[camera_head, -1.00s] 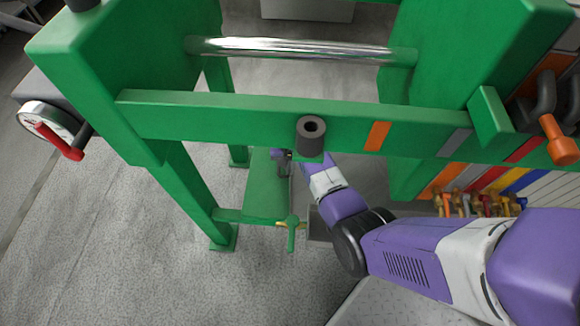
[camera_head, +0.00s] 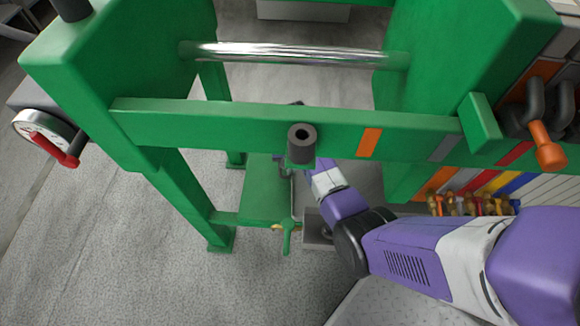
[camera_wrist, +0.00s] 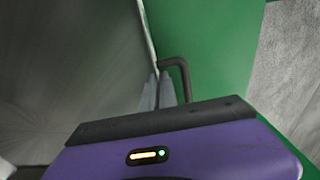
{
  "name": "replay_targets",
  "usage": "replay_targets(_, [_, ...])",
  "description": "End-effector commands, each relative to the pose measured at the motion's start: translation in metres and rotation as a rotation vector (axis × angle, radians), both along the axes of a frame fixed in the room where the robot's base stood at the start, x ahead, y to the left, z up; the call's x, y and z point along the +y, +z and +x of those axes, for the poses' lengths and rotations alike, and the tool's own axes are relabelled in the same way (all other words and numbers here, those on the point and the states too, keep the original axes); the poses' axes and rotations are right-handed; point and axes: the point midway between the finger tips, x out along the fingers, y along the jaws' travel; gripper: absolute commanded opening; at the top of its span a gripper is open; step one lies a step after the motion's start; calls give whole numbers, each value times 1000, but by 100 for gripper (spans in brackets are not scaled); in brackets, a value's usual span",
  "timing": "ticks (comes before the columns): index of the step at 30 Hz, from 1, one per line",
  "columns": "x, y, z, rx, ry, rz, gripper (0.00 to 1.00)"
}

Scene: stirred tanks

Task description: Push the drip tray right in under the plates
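The drip tray, a grey metal pan (camera_head: 317,240), sits low inside the green frame. In the head view my arm hides much of it. In the wrist view its grey surface (camera_wrist: 70,70) fills the left side, with a thin pale rim beside the green shelf. A dark bent handle (camera_wrist: 180,72) stands at that rim. My gripper (camera_wrist: 157,92) is at the rim, its two grey fingertips close together just left of the handle. Whether they are shut, or hold the rim, cannot be made out. In the head view my gripper (camera_head: 284,166) is small and partly hidden. No plates can be clearly picked out.
A green crossbar (camera_head: 220,127) with a dark round socket (camera_head: 302,134) passes above my forearm. Green legs (camera_head: 185,200) stand on the left. A green shelf (camera_head: 262,195) lies left of the tray, with a small green tap (camera_head: 288,236). Coloured pipes and valves are at the right.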

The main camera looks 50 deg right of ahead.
Motion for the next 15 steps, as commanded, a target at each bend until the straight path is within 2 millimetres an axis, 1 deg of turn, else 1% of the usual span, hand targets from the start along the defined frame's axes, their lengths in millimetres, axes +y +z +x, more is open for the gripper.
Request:
replay_targets(3, [0, 0, 0, 0, -1, 0, 0])
replay_targets(7, [0, 0, 0, 0, -1, 0, 26])
replay_targets(8, [0, 0, 0, 0, 0, 0, 28])
replay_targets(15, [0, 0, 0, -1, 0, -1, 28])
